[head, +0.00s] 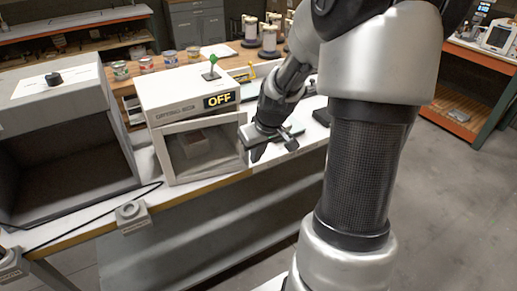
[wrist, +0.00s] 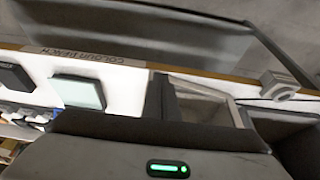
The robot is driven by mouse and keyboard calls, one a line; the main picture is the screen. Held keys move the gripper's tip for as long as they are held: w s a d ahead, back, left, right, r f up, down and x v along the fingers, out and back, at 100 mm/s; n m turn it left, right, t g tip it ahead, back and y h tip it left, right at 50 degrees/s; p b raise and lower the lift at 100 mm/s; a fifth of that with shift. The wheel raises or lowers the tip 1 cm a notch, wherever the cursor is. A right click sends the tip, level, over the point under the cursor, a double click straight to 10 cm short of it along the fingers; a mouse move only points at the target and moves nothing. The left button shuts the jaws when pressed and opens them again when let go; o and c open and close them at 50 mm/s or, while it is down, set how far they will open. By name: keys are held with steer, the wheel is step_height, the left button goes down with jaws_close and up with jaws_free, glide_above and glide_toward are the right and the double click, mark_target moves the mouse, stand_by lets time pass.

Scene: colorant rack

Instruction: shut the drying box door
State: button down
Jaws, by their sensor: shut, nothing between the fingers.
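The drying box (head: 185,95) is a white box on the bench, with a lit OFF sign and a green-topped knob on its top. Its door (head: 206,120) has a pale frame around a clear pane, with a dim block showing behind it. The door frame looks slightly out from the box front, but I cannot tell how wide any gap is. My gripper (head: 256,150) is shut and empty at the right edge of the door. I cannot tell whether it touches. In the wrist view the pale frame (wrist: 205,88) shows beyond my gripper's dark body, which hides much of the box.
A grey open-fronted booth (head: 60,125) stands left of the box. A small grey fixture (head: 131,213) sits at the bench's front edge, with a black cable behind it. Flat items lie on the bench right of the box. The floor in front is clear.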

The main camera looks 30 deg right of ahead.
steer(key=shift+w, duration=1.35)
steer(key=w, duration=0.2)
steer(key=w+d+n, duration=0.1)
steer(key=w+n+y+p, duration=0.1)
steer(key=w, duration=0.1)
steer(key=shift+w+d+r, duration=0.15)
steer(key=shift+w+d, duration=0.15)
steer(key=shift+d, duration=0.05)
steer(key=shift+r, duration=0.1)
